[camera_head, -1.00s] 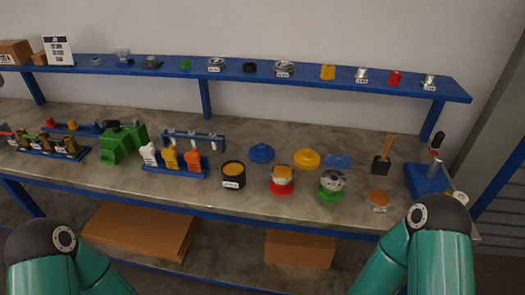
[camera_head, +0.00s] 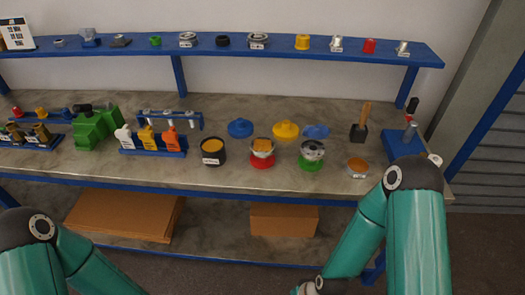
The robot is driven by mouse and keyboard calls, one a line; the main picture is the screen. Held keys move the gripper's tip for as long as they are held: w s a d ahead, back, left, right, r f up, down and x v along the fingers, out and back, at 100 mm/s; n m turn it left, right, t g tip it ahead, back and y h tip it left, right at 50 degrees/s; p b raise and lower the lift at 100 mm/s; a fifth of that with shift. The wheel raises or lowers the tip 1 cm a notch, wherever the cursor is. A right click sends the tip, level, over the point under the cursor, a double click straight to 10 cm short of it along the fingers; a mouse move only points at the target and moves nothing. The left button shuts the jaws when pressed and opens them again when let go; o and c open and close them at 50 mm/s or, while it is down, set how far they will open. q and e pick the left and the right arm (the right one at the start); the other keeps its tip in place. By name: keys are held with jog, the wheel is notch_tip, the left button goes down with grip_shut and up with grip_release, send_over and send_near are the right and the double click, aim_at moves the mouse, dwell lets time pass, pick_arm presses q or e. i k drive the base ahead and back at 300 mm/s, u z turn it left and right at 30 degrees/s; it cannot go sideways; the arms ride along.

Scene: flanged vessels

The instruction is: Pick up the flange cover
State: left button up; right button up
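Three lid-like covers lie in a row on the workbench (camera_head: 330,190): a blue one (camera_head: 240,128), a yellow one (camera_head: 286,130) and a flatter blue one (camera_head: 316,131). I cannot tell which is the flange cover. In front of them stand a vessel on a red base (camera_head: 262,161) with an orange-tan top, and a metal flanged vessel on a green base (camera_head: 311,165). Both of my teal arms show at the lower edge, well in front of these things. Neither gripper's fingers are in view.
A black pot (camera_head: 212,160) stands left of the vessels, and a small tan-topped dish (camera_head: 357,167) to their right. A black block with a wooden handle (camera_head: 359,132) and a blue stand (camera_head: 403,144) are farther right. A blue shelf (camera_head: 270,53) with small parts runs behind.

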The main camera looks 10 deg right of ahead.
aim_at(241, 129)
jog(key=z, duration=0.2)
jog(key=i, duration=0.2)
jog(key=u, duration=2.75)
jog(key=k, duration=1.25)
jog(key=z, duration=1.1)
jog(key=i, duration=1.25)
jog(key=z, duration=0.25)
